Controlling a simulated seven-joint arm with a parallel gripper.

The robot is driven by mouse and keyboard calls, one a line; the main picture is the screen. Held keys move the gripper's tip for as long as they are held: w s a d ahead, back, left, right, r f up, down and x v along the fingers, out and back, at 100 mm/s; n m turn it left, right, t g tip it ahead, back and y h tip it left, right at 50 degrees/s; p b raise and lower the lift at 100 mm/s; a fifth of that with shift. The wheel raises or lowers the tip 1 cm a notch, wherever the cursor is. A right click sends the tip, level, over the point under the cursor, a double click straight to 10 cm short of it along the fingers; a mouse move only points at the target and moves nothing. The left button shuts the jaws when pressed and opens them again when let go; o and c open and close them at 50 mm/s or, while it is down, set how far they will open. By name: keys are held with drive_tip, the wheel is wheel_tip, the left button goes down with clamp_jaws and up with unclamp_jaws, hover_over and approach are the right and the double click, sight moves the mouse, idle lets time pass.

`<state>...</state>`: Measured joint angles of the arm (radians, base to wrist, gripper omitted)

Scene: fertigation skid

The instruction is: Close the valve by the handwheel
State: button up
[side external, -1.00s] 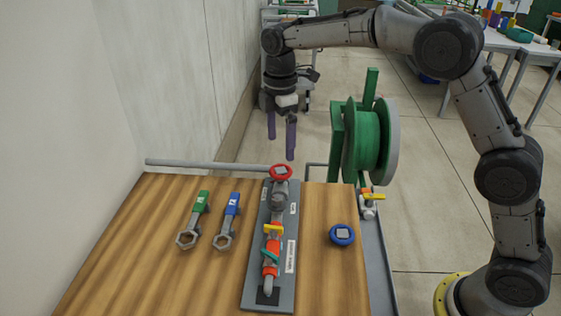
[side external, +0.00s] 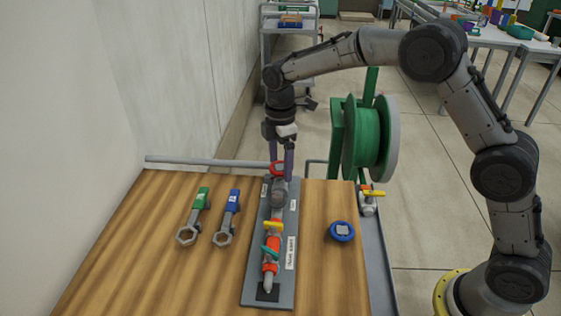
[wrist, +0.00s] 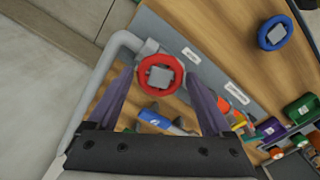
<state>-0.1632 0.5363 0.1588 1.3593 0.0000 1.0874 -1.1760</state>
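The red handwheel (side external: 277,168) sits on top of the valve at the far end of the pipe assembly on a grey plate (side external: 255,285). In the wrist view the red handwheel (wrist: 161,76), with a grey square centre, lies between the fingertips. My gripper (side external: 281,172) points down, with one purple finger on each side of the wheel. The fingers are open, also in the wrist view (wrist: 160,82). A small gap seems to show between wheel and fingers; I cannot tell whether either touches.
A blue wheel (side external: 342,232) lies on the wooden table right of the plate. A green-handled wrench (side external: 201,200) and a blue-handled wrench (side external: 232,205) lie to the left. A yellow lever (side external: 273,225) is on the pipe. A green hose reel (side external: 368,140) stands behind right.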

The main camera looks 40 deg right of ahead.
drive_tip(key=c, duration=1)
drive_tip(key=shift+o, duration=0.2)
drive_tip(key=m, duration=0.6)
drive_tip(key=o, duration=1.3)
